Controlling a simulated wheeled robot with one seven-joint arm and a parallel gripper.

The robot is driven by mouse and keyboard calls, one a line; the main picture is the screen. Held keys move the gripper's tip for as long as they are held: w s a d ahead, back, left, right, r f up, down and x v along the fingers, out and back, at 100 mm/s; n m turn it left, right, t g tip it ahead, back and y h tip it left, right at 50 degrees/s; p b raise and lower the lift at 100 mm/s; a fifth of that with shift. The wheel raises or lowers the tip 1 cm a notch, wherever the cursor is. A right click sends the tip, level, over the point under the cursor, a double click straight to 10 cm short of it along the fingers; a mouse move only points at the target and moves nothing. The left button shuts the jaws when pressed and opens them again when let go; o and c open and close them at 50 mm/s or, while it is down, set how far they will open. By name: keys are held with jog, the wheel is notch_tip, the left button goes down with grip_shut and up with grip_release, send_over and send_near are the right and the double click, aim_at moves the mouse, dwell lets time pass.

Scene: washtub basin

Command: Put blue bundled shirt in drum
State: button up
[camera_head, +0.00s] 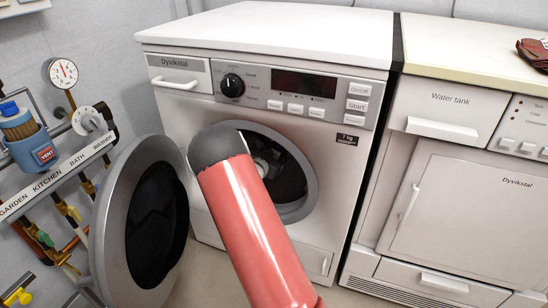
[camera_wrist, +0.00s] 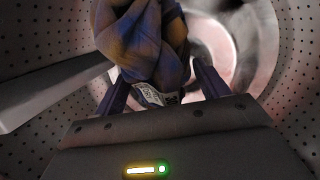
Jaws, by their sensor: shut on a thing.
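In the wrist view, the blue bundled shirt (camera_wrist: 145,40) is a crumpled blue bundle with brownish patches and a pale label at its lower edge. My gripper (camera_wrist: 160,82) is shut on it, with a finger on each side. Gripper and shirt are inside the drum (camera_wrist: 290,95), whose perforated grey wall surrounds them. In the head view, the washing machine's round opening (camera_head: 300,212) is partly covered by my red arm. My gripper and the shirt are hidden there. I cannot tell whether the shirt touches the drum wall.
The round washer door (camera_head: 108,235) stands open at the left of the opening. A drum paddle (camera_wrist: 50,90) juts in at the left of the wrist view. Labelled pipes and valves (camera_head: 55,180) are at the far left. A dryer (camera_head: 460,210) stands at the right.

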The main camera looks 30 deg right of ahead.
jog(key=o, duration=1.3)
jog(key=shift+c, duration=0.2)
jog(key=shift+a, duration=0.1)
jog(key=v, duration=0.7)
jog(key=shift+s+a, duration=0.2)
jog(key=shift+a, duration=0.05)
jog(key=shift+r, duration=0.1)
